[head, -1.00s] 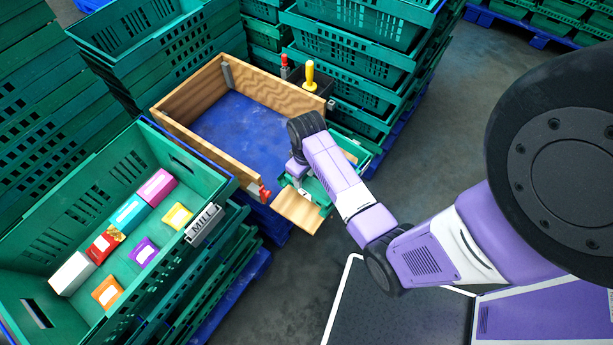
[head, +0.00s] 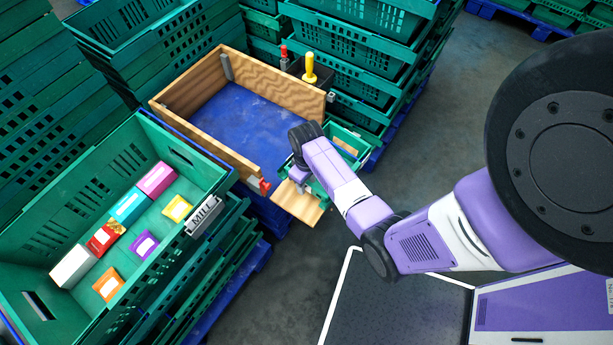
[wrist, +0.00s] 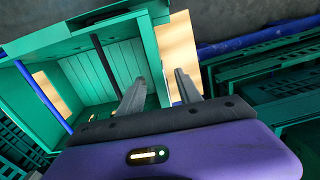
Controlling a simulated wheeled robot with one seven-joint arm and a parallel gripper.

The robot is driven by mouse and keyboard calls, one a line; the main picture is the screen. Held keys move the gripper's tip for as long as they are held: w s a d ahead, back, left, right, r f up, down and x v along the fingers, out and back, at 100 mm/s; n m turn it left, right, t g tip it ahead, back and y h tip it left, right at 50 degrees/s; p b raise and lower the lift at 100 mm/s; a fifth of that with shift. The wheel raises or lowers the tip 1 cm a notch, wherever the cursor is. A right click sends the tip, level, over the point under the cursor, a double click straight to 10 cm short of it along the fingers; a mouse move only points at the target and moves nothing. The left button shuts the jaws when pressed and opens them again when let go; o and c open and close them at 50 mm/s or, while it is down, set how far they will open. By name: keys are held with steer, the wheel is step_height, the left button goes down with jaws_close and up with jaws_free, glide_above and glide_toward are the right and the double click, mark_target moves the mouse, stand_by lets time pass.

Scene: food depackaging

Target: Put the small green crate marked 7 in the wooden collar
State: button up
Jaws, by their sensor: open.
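The wooden collar (head: 185,128) stands on a blue base, with an open top and a bare blue floor (head: 235,120) inside. A small green crate (head: 345,136) is just outside its right front side, partly hidden by my arm. The wrist view shows its open inside (wrist: 100,75); no number 7 is readable. My gripper (wrist: 161,78) is open at this crate. One finger shows over the inside and the other outside, with the crate's side wall seemingly between them. In the head view my gripper (head: 301,186) is partly hidden by its own wrist.
A tan board (head: 297,204) lies beside the small crate. A large green crate (head: 60,190) marked MILL, holding several coloured boxes, is at left. Tall green crate stacks (head: 360,40) stand behind. A yellow-handled tool (head: 309,68) is at the collar's back corner. Floor at right is clear.

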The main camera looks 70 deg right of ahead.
steer(key=shift+f, duration=0.9)
jaws_close()
stand_by(0.9)
